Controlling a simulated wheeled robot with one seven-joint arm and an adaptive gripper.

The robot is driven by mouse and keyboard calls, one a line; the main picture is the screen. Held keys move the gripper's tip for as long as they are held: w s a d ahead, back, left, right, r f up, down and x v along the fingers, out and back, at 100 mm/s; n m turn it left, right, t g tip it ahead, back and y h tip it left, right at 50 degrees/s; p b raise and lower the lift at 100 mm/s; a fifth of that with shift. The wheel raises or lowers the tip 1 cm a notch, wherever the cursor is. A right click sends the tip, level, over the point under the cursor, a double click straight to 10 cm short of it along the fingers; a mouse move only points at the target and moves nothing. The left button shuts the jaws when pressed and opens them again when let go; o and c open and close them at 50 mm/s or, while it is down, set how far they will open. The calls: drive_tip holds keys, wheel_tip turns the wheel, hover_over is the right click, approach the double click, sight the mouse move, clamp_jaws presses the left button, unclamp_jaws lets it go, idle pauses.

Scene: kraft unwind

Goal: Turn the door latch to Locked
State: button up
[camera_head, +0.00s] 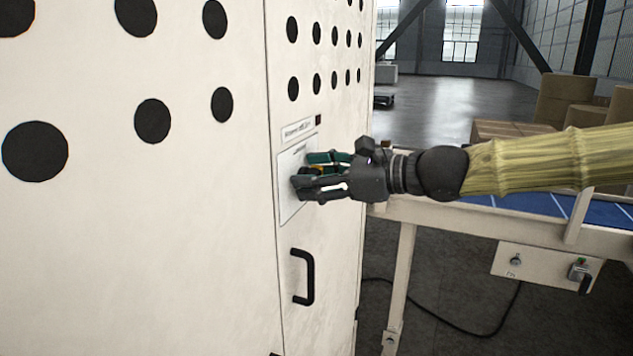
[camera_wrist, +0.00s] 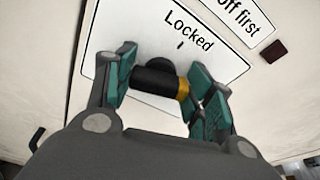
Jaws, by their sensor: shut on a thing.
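The door latch is a black knob with a yellow end (camera_wrist: 160,80), on a white label plate on the cabinet door. In the wrist view the plate (camera_wrist: 215,58) reads "Locked" with a short mark under the word, above the knob. My gripper (camera_wrist: 158,84) has its green-padded fingers on both ends of the knob and is shut on it. In the head view my gripper (camera_head: 318,176) reaches in from the right against the plate (camera_head: 291,205), and its fingers hide most of the latch. The knob lies roughly across the plate, slightly tilted in the wrist view.
A black door handle (camera_head: 304,277) is below the plate. A small dark square (camera_head: 318,120) and a label strip (camera_head: 297,129) sit above it. A conveyor table (camera_head: 480,222) with a blue top stands right of the cabinet, with boxes (camera_head: 565,98) behind. A cable lies on the floor.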

drive_tip(key=shift+n+b, duration=0.5)
drive_tip(key=shift+b, duration=0.85)
drive_tip(key=shift+s+f+n+t+b, duration=0.15)
drive_tip(key=shift+n+t+b, duration=0.55)
drive_tip(key=shift+b, duration=1.95)
drive_tip(key=shift+n+b, duration=1.3)
drive_tip(key=shift+b, duration=0.65)
drive_tip(key=shift+f+n+t+b, duration=0.1)
drive_tip(key=shift+n+t+b, duration=0.2)
drive_tip(key=shift+n+b, duration=1.7)
drive_tip(key=shift+b, duration=1.8)
